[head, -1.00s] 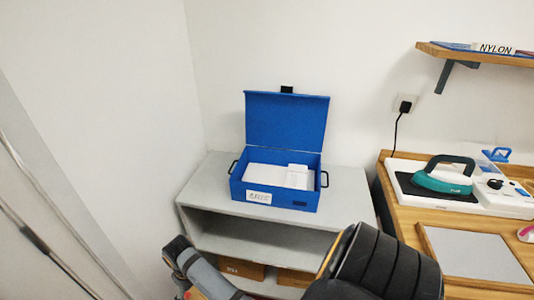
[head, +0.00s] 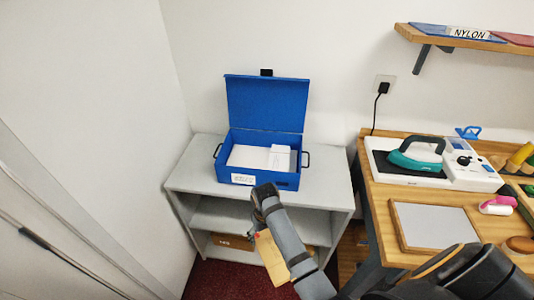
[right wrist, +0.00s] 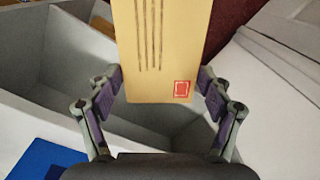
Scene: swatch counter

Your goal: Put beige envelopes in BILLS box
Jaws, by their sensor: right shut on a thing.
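A blue box (head: 287,181) stands on top of the grey shelf unit with its lid up. White paper things (head: 255,157) lie in it. A white label (head: 243,178) is on its front; its lettering is too small to read surely. My right gripper (right wrist: 160,82) is shut on a beige envelope (right wrist: 160,40) with dark lines and a red stamp mark. In the head view the envelope (head: 272,260) hangs beside my right arm, below and in front of the box; the arm partly hides it and the gripper. My left gripper is out of view.
The grey shelf unit (head: 200,165) has open shelves, with a brown box (head: 232,241) low inside. At right, a wooden counter (head: 375,215) holds an iron (head: 418,160) and a framed grey panel (head: 433,226). A wall shelf (head: 440,42) is above.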

